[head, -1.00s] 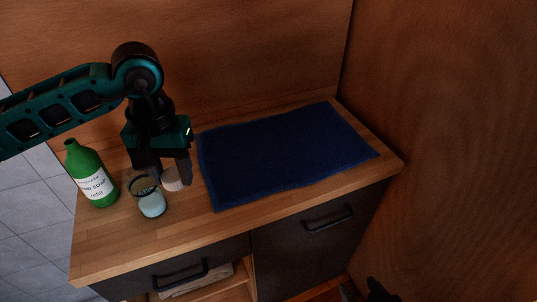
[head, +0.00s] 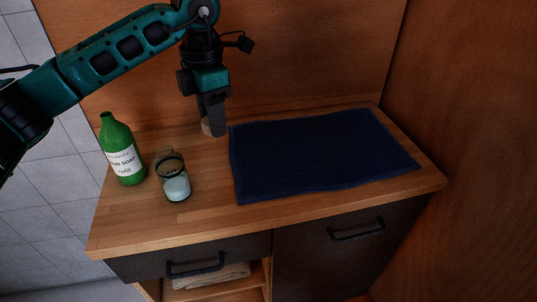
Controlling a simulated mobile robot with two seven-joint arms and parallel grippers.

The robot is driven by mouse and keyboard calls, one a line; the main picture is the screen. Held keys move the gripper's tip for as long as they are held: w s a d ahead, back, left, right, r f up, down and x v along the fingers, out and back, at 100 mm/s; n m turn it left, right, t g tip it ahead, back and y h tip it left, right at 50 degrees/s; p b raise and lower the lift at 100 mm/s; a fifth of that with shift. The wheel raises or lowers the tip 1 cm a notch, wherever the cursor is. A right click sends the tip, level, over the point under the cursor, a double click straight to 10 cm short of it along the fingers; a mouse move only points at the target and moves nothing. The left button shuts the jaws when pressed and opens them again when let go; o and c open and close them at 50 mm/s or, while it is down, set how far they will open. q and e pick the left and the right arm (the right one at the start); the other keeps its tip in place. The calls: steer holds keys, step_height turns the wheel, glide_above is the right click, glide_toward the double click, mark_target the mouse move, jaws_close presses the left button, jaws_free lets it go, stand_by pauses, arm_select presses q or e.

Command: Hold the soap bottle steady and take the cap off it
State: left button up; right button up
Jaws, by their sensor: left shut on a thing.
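The green soap bottle (head: 124,160) stands upright at the left end of the wooden counter, with a white label. Its narrow neck shows no separate cap. My left gripper (head: 212,126) points down by the back left corner of the blue towel, to the right of the bottle and apart from it. It is shut on a small tan round piece (head: 206,127), partly hidden by the fingers. I cannot tell for sure whether this is a cap, or whether it touches the counter. My right gripper is out of view.
A glass jar (head: 172,165) with pale blue contents stands close to the right of the bottle. A dark blue towel (head: 320,150) covers much of the counter's right side. The front left of the counter (head: 140,225) is clear. Wooden walls close the back and right.

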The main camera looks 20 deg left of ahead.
mark_target(210, 172)
arm_select(q)
steer(key=w+a+r+n, duration=0.2)
steer(key=a+r+n, duration=0.25)
steer(key=n, duration=1.45)
step_height(210, 172, down, 19)
steer(key=shift+s+d+f+b, duration=0.1)
steer(key=shift+d+f+b, duration=0.05)
steer(key=shift+b, duration=0.55)
steer(key=shift+f, duration=0.15)
steer(key=o, duration=1.2)
